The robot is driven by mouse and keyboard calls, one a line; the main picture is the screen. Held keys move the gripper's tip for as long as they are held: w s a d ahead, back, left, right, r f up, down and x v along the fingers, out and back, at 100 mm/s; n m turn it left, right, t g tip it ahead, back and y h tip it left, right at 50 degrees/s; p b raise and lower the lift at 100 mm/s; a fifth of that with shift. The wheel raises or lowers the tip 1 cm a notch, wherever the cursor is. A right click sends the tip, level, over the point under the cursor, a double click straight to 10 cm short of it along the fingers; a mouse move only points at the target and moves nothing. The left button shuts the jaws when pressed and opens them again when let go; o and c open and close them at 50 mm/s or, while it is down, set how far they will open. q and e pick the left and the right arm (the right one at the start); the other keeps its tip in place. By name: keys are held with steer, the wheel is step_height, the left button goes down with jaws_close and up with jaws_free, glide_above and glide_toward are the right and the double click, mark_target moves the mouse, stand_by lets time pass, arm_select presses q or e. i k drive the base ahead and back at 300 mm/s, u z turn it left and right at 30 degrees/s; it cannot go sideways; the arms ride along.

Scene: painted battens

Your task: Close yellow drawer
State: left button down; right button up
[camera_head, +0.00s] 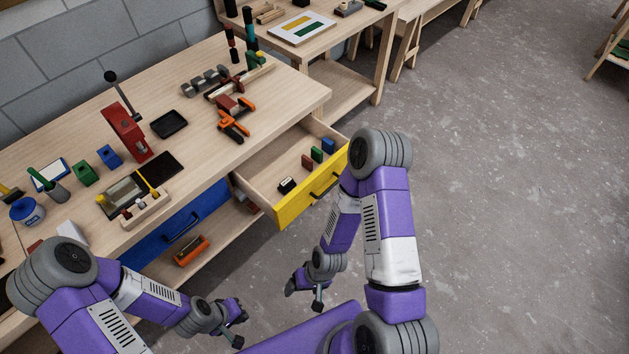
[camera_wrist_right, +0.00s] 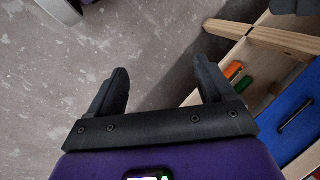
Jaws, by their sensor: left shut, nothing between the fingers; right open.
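The yellow drawer (camera_head: 312,185) is pulled out of the wooden workbench in the head view. Its yellow front has a dark handle (camera_head: 325,186), and small blocks in green, blue and red (camera_head: 316,154) and a black item (camera_head: 287,185) lie inside. My right gripper (camera_head: 304,294) hangs over the floor in front of the drawer, apart from it. In the right wrist view its two fingers (camera_wrist_right: 163,90) are spread and empty. My left gripper (camera_head: 238,325) is low in front of the bench, shut and empty, touching no drawer.
The blue drawer (camera_head: 175,232) beside the yellow one is shut. An orange-handled item (camera_head: 191,251) lies on the shelf below. Tools, a red press (camera_head: 126,132) and clamps (camera_head: 235,122) stand on the benchtop. The floor right of the drawer is free.

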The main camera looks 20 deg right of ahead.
mark_target(258, 178)
steer(key=k, duration=0.5)
steer(key=u, duration=1.2)
steer(key=i, duration=0.65)
steer(key=z, duration=1.2)
